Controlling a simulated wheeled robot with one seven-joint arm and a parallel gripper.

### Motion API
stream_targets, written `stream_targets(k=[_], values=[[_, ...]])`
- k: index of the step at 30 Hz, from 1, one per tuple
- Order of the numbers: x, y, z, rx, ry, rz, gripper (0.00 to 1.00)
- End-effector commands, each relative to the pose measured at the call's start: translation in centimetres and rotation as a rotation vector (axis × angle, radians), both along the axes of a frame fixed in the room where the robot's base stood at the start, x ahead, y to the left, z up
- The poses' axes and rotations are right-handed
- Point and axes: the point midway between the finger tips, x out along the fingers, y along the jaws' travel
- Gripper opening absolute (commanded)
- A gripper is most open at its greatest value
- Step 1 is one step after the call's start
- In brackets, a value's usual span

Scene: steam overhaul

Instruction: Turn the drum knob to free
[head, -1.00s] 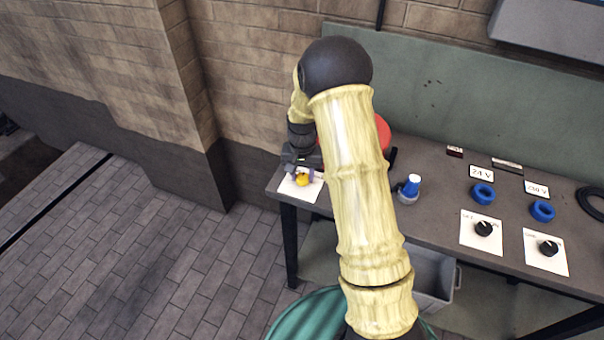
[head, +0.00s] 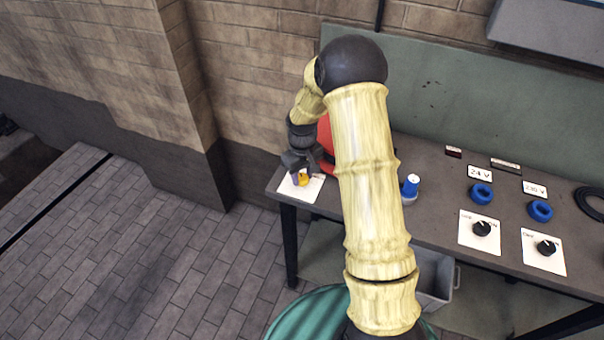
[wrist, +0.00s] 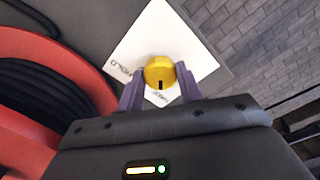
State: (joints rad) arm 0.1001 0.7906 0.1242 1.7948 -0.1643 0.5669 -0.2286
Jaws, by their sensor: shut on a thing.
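The drum knob (head: 303,180) is yellow and sits on a white plate (head: 313,190) at the left end of the bench. In the wrist view the knob (wrist: 160,72) has a dark mark on its near side, and the plate (wrist: 150,35) carries the word HOLD at left and a smaller, partly hidden word below the knob. My gripper (head: 300,176) is shut on the knob, with one purple finger on each side of it in the wrist view (wrist: 160,90).
A red drum (head: 325,138) wound with black hose (wrist: 45,90) stands close beside the plate, partly behind my arm. A blue-topped fitting (head: 410,187), two blue rings and two black knobs on white plates (head: 480,229) are further right. Floor lies left of the bench.

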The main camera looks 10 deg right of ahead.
Motion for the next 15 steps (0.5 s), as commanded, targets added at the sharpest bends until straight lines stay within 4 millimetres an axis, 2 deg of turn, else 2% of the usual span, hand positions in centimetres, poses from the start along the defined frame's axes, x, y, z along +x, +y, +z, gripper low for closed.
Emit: stream_targets(k=[13, 14, 15], values=[[0.18, 0.0, 0.16, 0.0, -0.005, 0.015, 0.13], [0.18, 0.0, 0.16, 0.0, -0.005, 0.015, 0.4], [0.18, 0.01, 0.15, 0.0, -0.005, 0.015, 0.47]])
